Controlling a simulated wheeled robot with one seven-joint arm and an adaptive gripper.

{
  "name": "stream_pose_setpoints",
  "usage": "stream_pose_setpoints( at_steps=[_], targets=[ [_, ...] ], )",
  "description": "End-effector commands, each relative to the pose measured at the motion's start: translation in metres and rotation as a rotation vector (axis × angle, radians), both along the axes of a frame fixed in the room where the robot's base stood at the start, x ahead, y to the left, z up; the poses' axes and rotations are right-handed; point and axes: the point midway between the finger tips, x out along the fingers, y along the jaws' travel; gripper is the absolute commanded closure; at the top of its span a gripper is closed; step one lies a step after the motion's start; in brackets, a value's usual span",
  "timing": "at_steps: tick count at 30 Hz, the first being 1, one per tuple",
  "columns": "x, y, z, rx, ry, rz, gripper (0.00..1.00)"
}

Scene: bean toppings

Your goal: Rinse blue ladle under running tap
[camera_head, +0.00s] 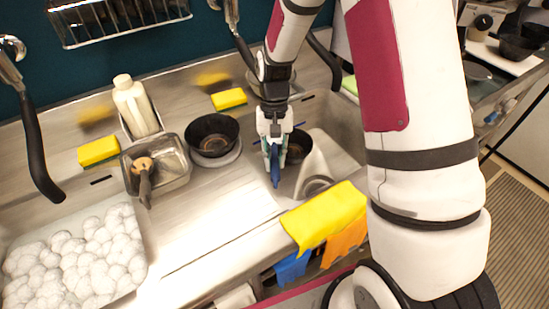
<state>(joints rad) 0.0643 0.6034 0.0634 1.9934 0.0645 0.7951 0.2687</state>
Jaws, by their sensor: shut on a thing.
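My gripper (271,143) points down at the left side of the right sink basin (345,140). It is shut on the blue ladle (275,172), which hangs below the fingers, roughly upright. The ladle's bowl end is hard to make out. A tap with a black handle (242,48) stands behind, partly hidden by my arm. Its outlet is hidden, and I cannot tell whether water runs. A dark round thing (297,147) is just right of the fingers; I cannot tell whether it touches the ladle.
A black bowl (211,134) stands left of my gripper. A yellow cloth (325,215) hangs over the front edge. A metal container (155,165), a white bottle (137,107) and yellow sponges (229,99) are further left. The foam-filled left basin (140,245) is at lower left. Clear counter lies between.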

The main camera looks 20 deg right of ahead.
Motion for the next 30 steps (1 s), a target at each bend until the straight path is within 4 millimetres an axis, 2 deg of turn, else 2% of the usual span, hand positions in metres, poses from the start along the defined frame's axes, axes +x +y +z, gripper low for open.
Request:
stream_pose_setpoints(
  at_steps=[21, 30],
  targets=[
    [-0.0031, -0.0093, 0.0001, 0.0, -0.001, 0.0, 1.0],
    [-0.0024, -0.0075, -0.0002, 0.0, -0.001, 0.0, 1.0]
  ],
)
